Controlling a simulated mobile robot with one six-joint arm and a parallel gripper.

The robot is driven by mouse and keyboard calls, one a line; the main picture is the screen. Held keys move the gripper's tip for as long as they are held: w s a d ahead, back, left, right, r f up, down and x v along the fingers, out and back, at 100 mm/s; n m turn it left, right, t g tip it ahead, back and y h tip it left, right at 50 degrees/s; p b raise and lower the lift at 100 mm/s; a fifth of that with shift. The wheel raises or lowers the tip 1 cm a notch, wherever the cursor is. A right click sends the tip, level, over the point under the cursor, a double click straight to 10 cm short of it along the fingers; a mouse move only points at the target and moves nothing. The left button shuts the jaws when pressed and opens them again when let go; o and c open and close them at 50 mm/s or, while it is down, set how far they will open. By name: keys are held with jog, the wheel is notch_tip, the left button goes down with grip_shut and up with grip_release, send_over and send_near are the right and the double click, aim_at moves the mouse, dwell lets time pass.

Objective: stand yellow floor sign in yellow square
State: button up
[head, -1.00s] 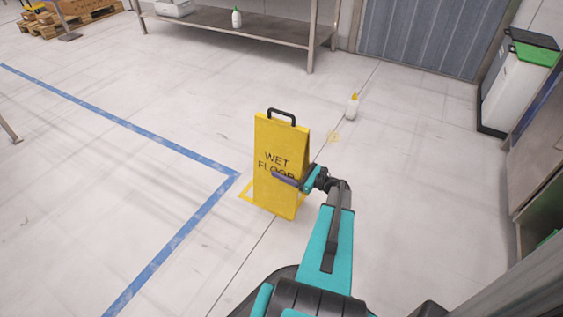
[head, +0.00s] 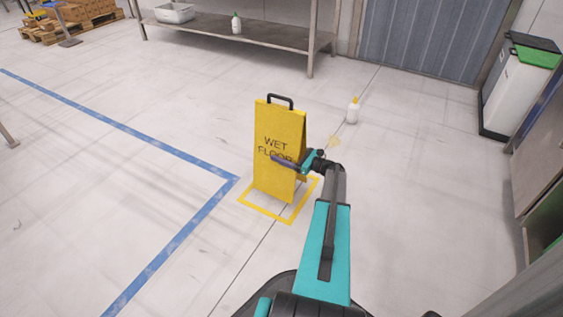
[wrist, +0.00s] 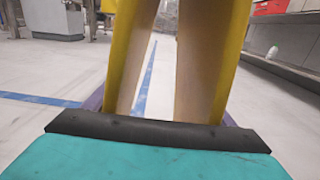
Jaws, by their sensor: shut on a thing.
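The yellow floor sign (head: 276,132), marked WET FLOOR with a black handle on top, is upright in the middle of the head view. My gripper (head: 287,161) is shut on the sign from its right side, at about mid-height. The yellow square (head: 267,214) is an outline on the floor; its front and right edges show in front of and beside the sign's foot, and its back is hidden. I cannot tell whether the sign touches the floor. In the wrist view the sign's two panels (wrist: 231,50) fill the middle, with a gap between them.
A blue floor line (head: 160,262) runs left of the square. A metal shelf table (head: 240,40) stands at the back, bins (head: 515,90) at the right. Floor around the square is clear.

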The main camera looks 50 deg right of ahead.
dwell(0.4)
notch_tip(320, 180, down, 3)
jog(key=shift+f+b, duration=0.15)
jog(key=shift+b, duration=1)
jog(key=o, duration=1.7)
jog(key=shift+f, duration=0.1)
jog(key=shift+c, duration=0.2)
jog(key=p+v, duration=0.4)
jog(key=v, duration=0.8)
